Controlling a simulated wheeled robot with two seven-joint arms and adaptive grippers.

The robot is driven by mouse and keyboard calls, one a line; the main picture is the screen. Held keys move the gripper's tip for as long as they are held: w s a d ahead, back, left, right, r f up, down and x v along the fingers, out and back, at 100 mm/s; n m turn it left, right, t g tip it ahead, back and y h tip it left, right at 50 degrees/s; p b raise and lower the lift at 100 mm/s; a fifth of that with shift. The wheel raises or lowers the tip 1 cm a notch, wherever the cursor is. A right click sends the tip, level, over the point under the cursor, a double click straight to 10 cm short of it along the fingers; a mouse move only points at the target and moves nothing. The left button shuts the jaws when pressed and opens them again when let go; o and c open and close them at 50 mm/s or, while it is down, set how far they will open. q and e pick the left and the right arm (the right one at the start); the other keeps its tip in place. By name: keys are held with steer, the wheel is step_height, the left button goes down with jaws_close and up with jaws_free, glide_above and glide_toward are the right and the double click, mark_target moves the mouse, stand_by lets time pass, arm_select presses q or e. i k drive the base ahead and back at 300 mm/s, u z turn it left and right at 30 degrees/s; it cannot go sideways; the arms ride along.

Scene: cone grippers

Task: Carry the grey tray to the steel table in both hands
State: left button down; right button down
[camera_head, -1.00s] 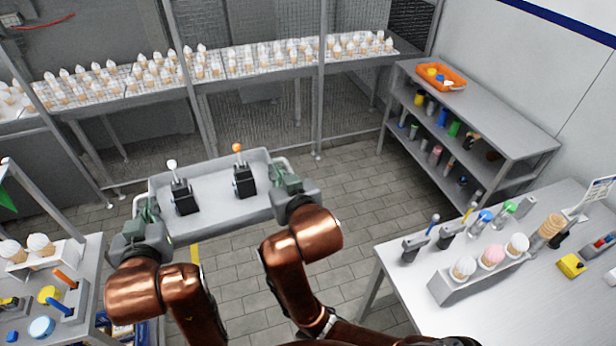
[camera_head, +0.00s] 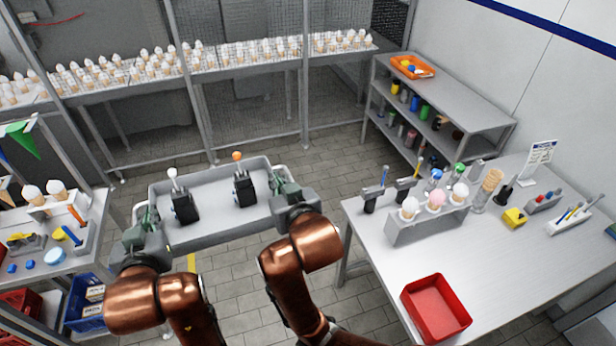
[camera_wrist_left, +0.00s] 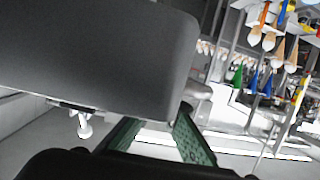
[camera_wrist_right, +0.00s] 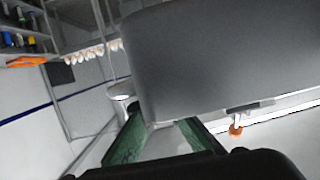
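The grey tray (camera_head: 220,220) hangs level in front of me in the head view, above the floor and clear of any table. My left gripper (camera_head: 145,215) is shut on its left end, and my right gripper (camera_head: 279,183) is shut on its right end. Two black upright devices stand in the tray, one with a white knob (camera_head: 172,173) and one with an orange knob (camera_head: 237,157). The tray's dark side (camera_wrist_left: 110,60) fills much of both wrist views and partly hides the grips. A steel table (camera_head: 385,270) stands at the right.
The right table carries a red bin (camera_head: 437,308), a grey cone holder (camera_head: 425,225) and several tools; its front-left top is bare. A crowded table (camera_head: 85,243) stands at left, with a blue crate (camera_head: 88,312) below. A grey shelf unit (camera_head: 480,105) is behind.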

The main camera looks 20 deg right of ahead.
mark_target(480, 270)
steer(key=k, duration=0.5)
steer(key=u, duration=2.15)
steer(key=k, duration=2.7)
steer(key=z, duration=0.7)
steer(key=k, duration=0.2)
steer(key=z, duration=0.2)
